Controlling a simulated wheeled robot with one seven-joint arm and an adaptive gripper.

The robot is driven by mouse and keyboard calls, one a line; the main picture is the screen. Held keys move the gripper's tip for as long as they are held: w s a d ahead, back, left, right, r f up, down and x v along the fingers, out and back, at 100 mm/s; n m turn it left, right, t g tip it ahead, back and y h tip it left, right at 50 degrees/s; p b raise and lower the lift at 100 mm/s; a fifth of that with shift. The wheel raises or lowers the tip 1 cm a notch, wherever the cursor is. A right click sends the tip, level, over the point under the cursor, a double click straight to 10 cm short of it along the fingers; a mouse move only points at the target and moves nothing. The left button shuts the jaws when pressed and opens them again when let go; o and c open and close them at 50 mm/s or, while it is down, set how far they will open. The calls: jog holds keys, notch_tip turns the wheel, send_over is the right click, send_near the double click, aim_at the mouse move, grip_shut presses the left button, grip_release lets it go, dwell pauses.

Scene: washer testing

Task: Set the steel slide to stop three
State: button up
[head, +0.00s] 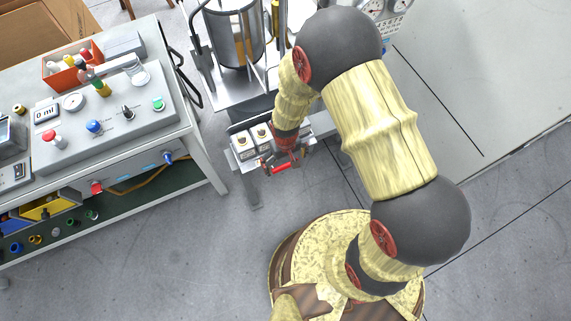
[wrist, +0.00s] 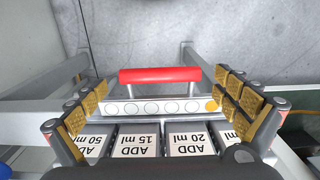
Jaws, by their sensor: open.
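A red bar handle (wrist: 160,75) on two pale posts stands at the steel slide in the wrist view. Behind it runs a pale strip (wrist: 158,107) with a row of several round marks; the mark at the right end is orange, the others pale. I cannot tell which stop the slide is at. My gripper (wrist: 165,100) is open, its yellow-padded fingers to the left and right of the handle and strip, with nothing visibly held. In the head view my gripper (head: 284,157) is over the front of the labelled ledge, by the red handle (head: 282,168).
Upside-down labels (wrist: 137,144) read ADD 50 ml, 15 ml and 20 ml below the strip. A metal vessel (head: 235,35) stands behind the ledge. A workbench (head: 205,150) with a control box (head: 105,120) is at left. Bare floor lies in front.

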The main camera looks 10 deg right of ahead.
jog(key=shift+f, duration=0.45)
jog(key=shift+c, duration=0.7)
jog(key=c, duration=1.5)
